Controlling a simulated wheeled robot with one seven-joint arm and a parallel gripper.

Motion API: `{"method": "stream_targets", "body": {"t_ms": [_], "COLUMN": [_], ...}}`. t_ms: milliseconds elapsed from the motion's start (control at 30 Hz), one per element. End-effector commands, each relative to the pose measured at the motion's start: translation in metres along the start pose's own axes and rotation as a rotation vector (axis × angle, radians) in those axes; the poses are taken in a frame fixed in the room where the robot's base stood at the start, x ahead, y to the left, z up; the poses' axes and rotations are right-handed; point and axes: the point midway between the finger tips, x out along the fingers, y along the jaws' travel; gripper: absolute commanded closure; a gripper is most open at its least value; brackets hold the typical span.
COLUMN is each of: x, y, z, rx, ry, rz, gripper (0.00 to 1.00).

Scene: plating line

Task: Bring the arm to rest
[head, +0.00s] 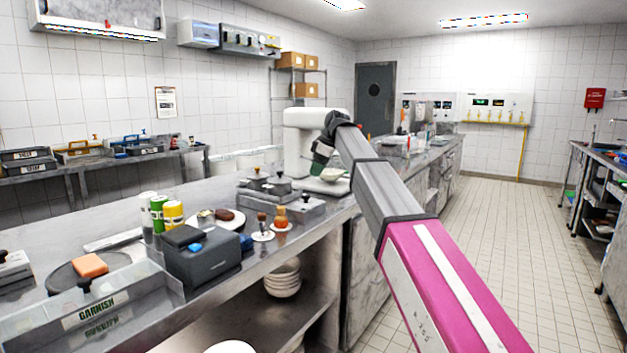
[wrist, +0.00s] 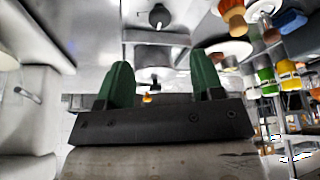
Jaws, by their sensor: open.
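My arm reaches from the lower right of the head view, over the steel counter (head: 345,208), toward its far part. My gripper (head: 319,166) is at the end of the arm, with dark green fingers pointing down beside a white machine (head: 298,140). In the wrist view my gripper (wrist: 162,75) shows two green fingers spread wide apart, with nothing held between them. A white bowl (head: 333,174) shows close to the fingers in the head view; I cannot tell whether they touch.
Lidded steel containers (head: 297,212), a plate of food (head: 207,222), bottles (head: 173,215), a dark grey box (head: 202,259) and a garnish bin (head: 95,316) crowd the near counter. Stacked bowls (head: 283,281) sit on the shelf below. The tiled aisle (head: 500,225) at right is clear.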

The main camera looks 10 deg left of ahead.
Motion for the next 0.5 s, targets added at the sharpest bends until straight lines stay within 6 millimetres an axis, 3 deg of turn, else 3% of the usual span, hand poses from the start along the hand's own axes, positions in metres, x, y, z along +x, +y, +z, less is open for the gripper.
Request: {"method": "stream_targets", "body": {"t_ms": [200,500], "x": [-0.0079,-0.0044], "y": [-0.0002,-0.0006], "z": [0.0001,0.0045], "rx": [0.000,0.010], "ry": [0.000,-0.002], "rz": [-0.001,0.000], "gripper": [0.39,0.39]}}
